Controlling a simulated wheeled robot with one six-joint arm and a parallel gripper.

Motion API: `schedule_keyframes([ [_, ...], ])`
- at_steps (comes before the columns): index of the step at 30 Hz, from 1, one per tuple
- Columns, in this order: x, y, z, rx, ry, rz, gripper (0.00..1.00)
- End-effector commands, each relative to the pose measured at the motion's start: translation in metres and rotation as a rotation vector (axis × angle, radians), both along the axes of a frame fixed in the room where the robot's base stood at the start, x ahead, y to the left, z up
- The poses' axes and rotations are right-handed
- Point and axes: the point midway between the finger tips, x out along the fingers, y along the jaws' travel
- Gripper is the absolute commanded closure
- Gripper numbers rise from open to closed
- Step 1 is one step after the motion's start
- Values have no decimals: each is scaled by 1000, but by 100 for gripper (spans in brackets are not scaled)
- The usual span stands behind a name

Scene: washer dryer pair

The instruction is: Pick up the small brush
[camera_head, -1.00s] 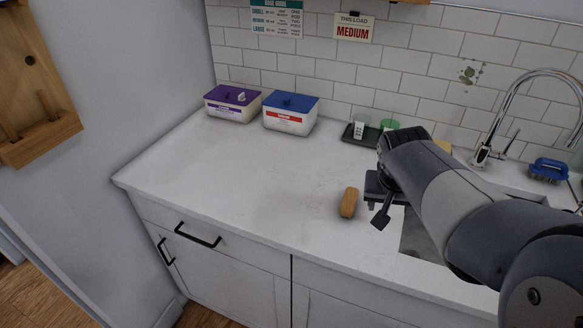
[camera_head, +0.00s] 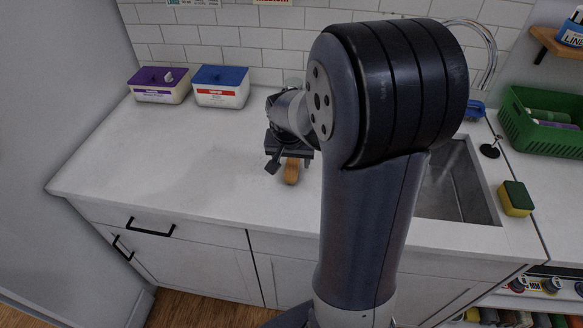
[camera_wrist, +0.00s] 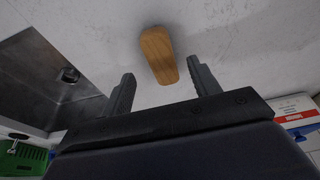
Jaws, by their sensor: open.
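The small brush (camera_head: 291,172) shows as a tan wooden, rounded oblong block lying on the white counter, left of the sink. Its bristles are not visible. My gripper (camera_head: 289,159) is just behind and above it, with its far end hidden beneath the gripper. The fingers are apart and nothing is held. Whether they are at the brush's height is unclear.
A purple-lidded tub (camera_head: 159,86) and a blue-lidded tub (camera_head: 221,87) stand at the back left. The sink (camera_head: 455,185), a sponge (camera_head: 516,198) and a green basket (camera_head: 545,122) are to the right. The counter left of the brush is clear.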

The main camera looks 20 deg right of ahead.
Motion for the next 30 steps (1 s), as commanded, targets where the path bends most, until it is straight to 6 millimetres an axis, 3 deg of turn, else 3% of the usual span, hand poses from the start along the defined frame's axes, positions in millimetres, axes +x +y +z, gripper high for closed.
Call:
schedule_keyframes([
  [9,14,-7,-32,0,2,1,42],
  [19,16,-8,-37,0,0,1,42],
  [30,16,-8,-37,0,0,1,71],
])
